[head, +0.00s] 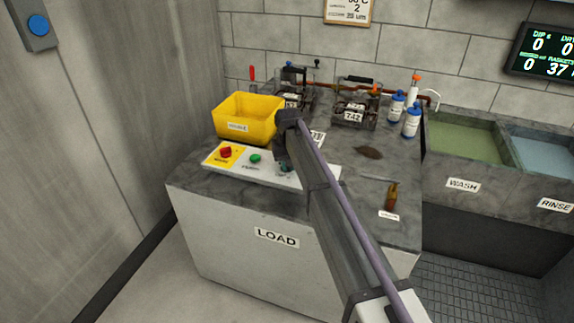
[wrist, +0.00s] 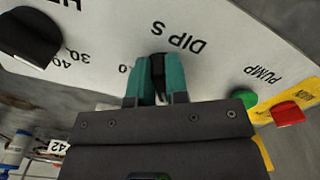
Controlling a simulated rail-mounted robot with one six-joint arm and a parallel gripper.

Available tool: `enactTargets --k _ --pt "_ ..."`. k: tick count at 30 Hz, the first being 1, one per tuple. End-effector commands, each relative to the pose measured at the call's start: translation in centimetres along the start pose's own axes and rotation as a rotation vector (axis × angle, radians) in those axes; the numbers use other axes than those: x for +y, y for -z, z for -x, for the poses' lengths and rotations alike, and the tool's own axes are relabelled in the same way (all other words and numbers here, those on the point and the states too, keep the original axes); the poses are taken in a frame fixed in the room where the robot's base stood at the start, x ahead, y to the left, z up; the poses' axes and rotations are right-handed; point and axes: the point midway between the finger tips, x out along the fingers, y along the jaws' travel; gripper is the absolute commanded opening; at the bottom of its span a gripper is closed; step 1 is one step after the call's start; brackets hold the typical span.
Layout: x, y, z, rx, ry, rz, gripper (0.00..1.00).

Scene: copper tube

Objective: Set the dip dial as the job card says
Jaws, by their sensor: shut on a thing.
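The control panel (head: 272,172) lies along the front of the LOAD bench in the head view, and its white face (wrist: 105,30) fills the top of the wrist view. My gripper (wrist: 157,88) has teal fingers shut on the black dip dial (wrist: 157,62), beneath the upside-down "DIP S" lettering. A 0 mark shows just left of the fingers; the dial's other marks and its setting are hidden. In the head view my gripper (head: 284,166) is over the panel. The job card (head: 349,10) on the wall is cut off at the top; a 2 shows on it.
Another black dial (wrist: 28,38) with 30 and 40 marks is left of my gripper. The green pump button (wrist: 243,97) and red button (wrist: 289,114) are to the right. A yellow bin (head: 248,117) stands behind the panel. Blue-capped bottles (head: 411,122) stand at the back right.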

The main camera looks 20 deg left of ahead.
Motion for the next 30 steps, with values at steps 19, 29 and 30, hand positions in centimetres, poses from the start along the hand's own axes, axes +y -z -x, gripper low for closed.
enactTargets --k 19,29,30 --pt "0.51 0.09 -0.01 0.0 0.0 0.427 0.0" --pt "0.56 0.11 -0.02 0.0 0.0 0.475 0.0" --pt "0.56 0.11 -0.02 0.0 0.0 0.475 0.0"
